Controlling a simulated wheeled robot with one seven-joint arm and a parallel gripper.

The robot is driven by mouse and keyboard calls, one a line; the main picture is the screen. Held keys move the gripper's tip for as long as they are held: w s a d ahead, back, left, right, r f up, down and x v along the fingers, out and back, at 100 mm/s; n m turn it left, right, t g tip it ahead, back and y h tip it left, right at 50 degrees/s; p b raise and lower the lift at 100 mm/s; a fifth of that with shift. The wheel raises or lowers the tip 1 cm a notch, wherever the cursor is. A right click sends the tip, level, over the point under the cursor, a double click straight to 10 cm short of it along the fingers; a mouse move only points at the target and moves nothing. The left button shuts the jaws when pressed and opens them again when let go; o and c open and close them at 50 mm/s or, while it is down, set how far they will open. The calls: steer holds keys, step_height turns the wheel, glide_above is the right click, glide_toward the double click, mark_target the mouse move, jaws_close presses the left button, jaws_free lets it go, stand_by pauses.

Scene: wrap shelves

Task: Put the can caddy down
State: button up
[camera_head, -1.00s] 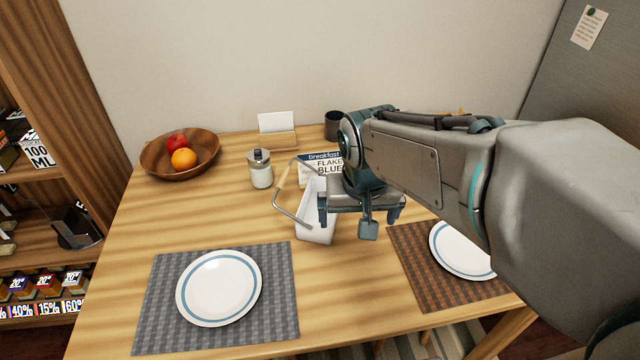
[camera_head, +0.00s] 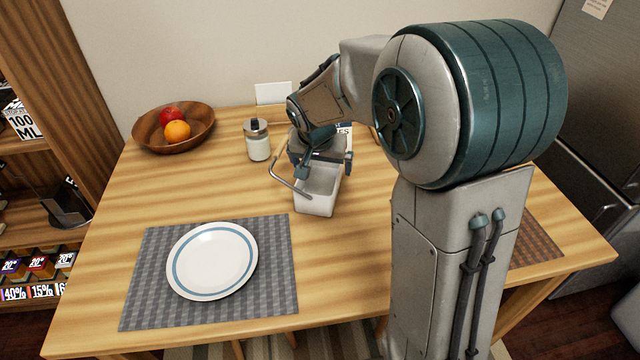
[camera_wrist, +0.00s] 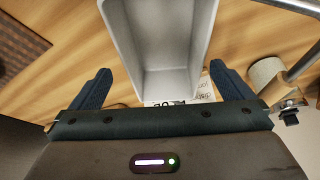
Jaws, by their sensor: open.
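The can caddy (camera_head: 316,203) is a light grey open box with a bent metal handle (camera_head: 285,184) folded to its left side. It stands upright on the wooden table, behind the grey placemat, and looks empty. In the wrist view the caddy (camera_wrist: 162,50) lies ahead between the fingers, and its handle with a pale grip (camera_wrist: 265,72) is at the right. My gripper (camera_head: 324,172) is open above the caddy's far end, with fingers apart on both sides (camera_wrist: 163,88). In the head view my gripper hides part of the caddy.
A wooden bowl of fruit (camera_head: 150,134) and a glass jar (camera_head: 258,148) stand behind on the left. A white plate (camera_head: 212,260) lies on the grey placemat (camera_head: 140,310) in front. The breakfast box is mostly hidden behind my gripper. Bare table lies left of the caddy.

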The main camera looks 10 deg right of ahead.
mark_target(322, 182)
steer(key=shift+a+b+x, duration=0.15)
steer(key=shift+b+x, duration=0.05)
steer(key=shift+x, duration=1.35)
steer(key=shift+a+b+x, duration=0.15)
steer(key=shift+x, duration=1.35)
steer(key=c, duration=1.3)
